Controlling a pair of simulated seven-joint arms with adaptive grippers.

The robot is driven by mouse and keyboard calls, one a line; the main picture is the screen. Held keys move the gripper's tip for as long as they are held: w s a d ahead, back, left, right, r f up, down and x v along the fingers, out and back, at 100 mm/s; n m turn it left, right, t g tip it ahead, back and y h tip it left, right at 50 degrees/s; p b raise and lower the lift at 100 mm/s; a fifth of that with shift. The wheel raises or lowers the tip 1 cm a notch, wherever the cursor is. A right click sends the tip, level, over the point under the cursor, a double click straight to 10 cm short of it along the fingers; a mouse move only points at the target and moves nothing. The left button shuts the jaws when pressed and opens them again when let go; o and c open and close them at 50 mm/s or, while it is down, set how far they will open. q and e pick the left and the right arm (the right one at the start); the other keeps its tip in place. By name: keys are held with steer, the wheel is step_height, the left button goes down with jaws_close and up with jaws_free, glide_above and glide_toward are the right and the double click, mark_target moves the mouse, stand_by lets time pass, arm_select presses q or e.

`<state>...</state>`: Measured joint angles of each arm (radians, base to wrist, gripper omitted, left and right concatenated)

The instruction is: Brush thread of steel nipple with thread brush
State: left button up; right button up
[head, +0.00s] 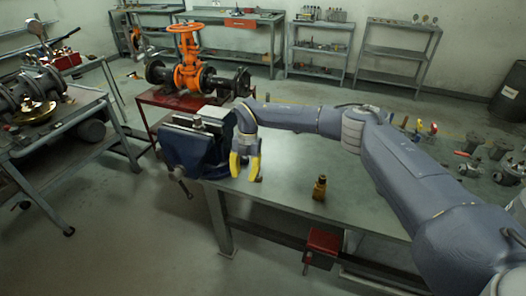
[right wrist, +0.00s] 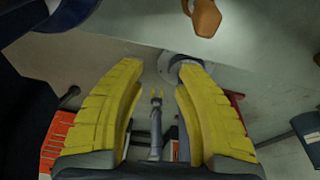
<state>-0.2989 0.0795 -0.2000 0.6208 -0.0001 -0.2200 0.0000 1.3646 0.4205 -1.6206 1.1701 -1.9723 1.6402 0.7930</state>
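My right gripper (head: 245,177) hangs over the left end of the workbench, just right of the blue bench vise (head: 187,152). Its yellow fingers point down. In the right wrist view, my right gripper (right wrist: 158,75) has its fingers wide apart with nothing held between them. I cannot make out the steel nipple or the thread brush for certain. The vise jaws show only in the head view, and what they may hold is too small to tell. My left gripper does not show clearly in either view.
Several metal fittings (head: 500,148) lie at the bench's right end. An orange gate valve (head: 188,60) stands on a red stand behind the vise. The bench around the bottle is clear.

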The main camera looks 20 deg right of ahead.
steer(key=shift+m+t+h, duration=0.3)
steer(key=shift+t+h, duration=0.5)
steer(key=shift+h, duration=0.1)
steer(key=w+d+r, duration=0.1)
steer(key=d+r, duration=0.1)
steer(key=w+d+r, duration=0.1)
steer(key=d+r, duration=0.1)
steer(key=w+d+r, duration=0.1)
steer(key=d, duration=0.1)
steer(key=shift+w+r, duration=0.3)
steer(key=shift+r, duration=0.1)
steer(key=shift+f, duration=3.4)
steer(key=shift+c, duration=0.2)
jaws_close()
steer(key=shift+r, duration=0.2)
steer(key=shift+r, duration=2.3)
steer(key=shift+r, duration=0.1)
